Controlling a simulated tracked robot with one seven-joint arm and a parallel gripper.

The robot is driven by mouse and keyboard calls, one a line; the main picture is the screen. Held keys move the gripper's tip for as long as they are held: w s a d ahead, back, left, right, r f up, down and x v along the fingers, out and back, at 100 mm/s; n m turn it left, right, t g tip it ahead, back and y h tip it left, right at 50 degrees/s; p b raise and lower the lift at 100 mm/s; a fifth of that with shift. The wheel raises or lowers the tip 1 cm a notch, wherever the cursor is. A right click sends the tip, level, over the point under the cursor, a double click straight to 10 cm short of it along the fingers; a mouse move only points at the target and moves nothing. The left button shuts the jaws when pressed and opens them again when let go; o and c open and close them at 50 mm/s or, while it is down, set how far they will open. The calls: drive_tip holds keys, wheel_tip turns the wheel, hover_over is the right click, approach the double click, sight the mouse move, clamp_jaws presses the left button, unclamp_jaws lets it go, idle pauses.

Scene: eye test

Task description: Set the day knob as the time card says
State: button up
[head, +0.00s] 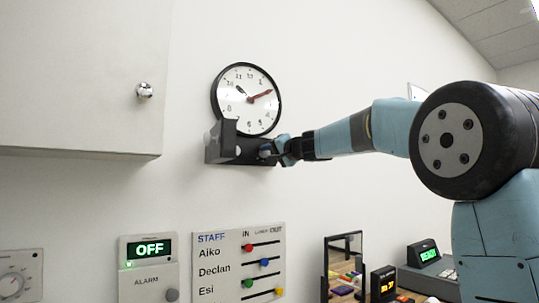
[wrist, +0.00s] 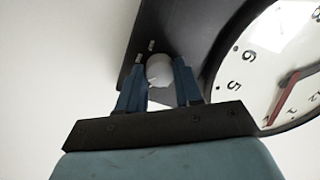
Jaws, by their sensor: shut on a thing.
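A round wall clock (head: 246,114) with a white face and dark rim hangs on the wall. One dark red hand points toward the 2. A black box (head: 217,155) is fixed at its lower edge; it also shows in the wrist view (wrist: 190,25). My gripper (head: 272,150) is at the right end of this box. In the wrist view my gripper (wrist: 160,72) has its two blue fingers on either side of a pale round knob (wrist: 159,69) and is shut on it. Small labels beside the knob are too small to read. I see no readable time card.
A white cabinet (head: 75,75) juts out at upper left. Below are an alarm panel (head: 149,268) reading OFF, a staff board (head: 238,262) with sliders, and a dial panel (head: 20,277). A mirror (head: 344,268) and a READY device (head: 425,258) stand lower right. The wall around the clock is mostly clear.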

drive_tip(key=shift+f, duration=0.1)
drive_tip(key=shift+c, duration=1)
drive_tip(key=m, duration=0.4)
drive_tip(key=shift+f+m, duration=0.1)
drive_tip(key=shift+m, duration=0.2)
drive_tip(key=m, duration=0.5)
drive_tip(key=shift+f+t, duration=0.15)
drive_tip(key=shift+t, duration=0.15)
drive_tip(key=shift+w, duration=0.1)
drive_tip(key=o, duration=1)
drive_tip(key=shift+o, duration=0.2)
